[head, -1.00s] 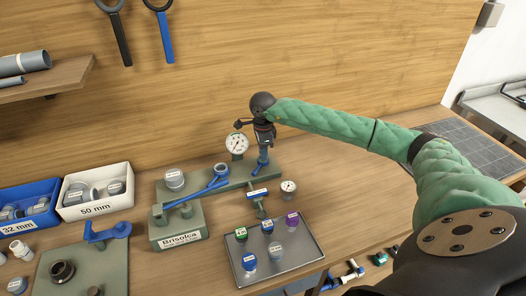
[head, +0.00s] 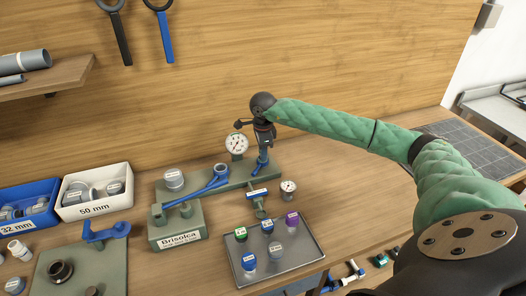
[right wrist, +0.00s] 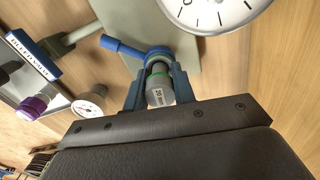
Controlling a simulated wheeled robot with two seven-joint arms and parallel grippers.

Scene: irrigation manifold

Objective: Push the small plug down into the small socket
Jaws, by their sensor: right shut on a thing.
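The small plug (right wrist: 160,92) is a grey cap with a white "20 mm" label and a green band, seen in the right wrist view. My right gripper (head: 263,146) is shut on it, with one finger on each side. The small socket (right wrist: 152,54) with its blue collar and blue lever (right wrist: 120,46) lies right beyond the plug, in line with it. In the head view the blue lever (head: 260,165) shows below the gripper at the right end of the green manifold (head: 236,180). How deep the plug sits is hidden. My left gripper is not in view.
A pressure gauge (head: 237,145) stands close to the left of my right gripper. A smaller gauge (head: 288,188) and a metal tray (head: 290,262) with several capped plugs are nearer the front. Bare bench lies right of the manifold.

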